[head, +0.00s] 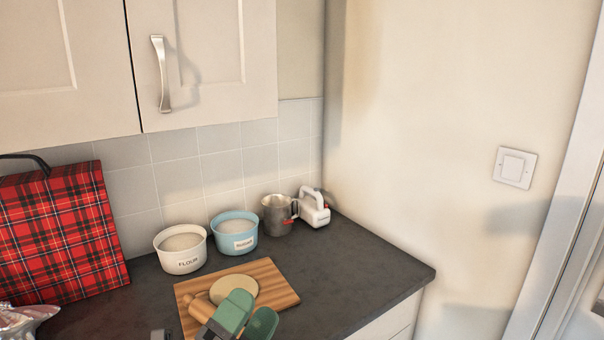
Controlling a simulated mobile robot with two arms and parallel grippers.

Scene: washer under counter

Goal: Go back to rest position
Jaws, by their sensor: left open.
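My left gripper (254,309) shows at the bottom edge, with two green rounded fingers a little apart. It is open, with nothing seen between the fingers. It appears in front of the wooden cutting board (274,280) and hides part of it. My left wrist and most of the arm are outside the picture. My right gripper is not in view.
A round pale piece of dough (234,289) lies on the board. Behind stand a white flour bowl (181,257), a blue bowl (233,245), a metal cup (277,215) and a white mixer (314,208). A tartan bag (58,235) stands left. The dark counter's right end (385,268) is clear.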

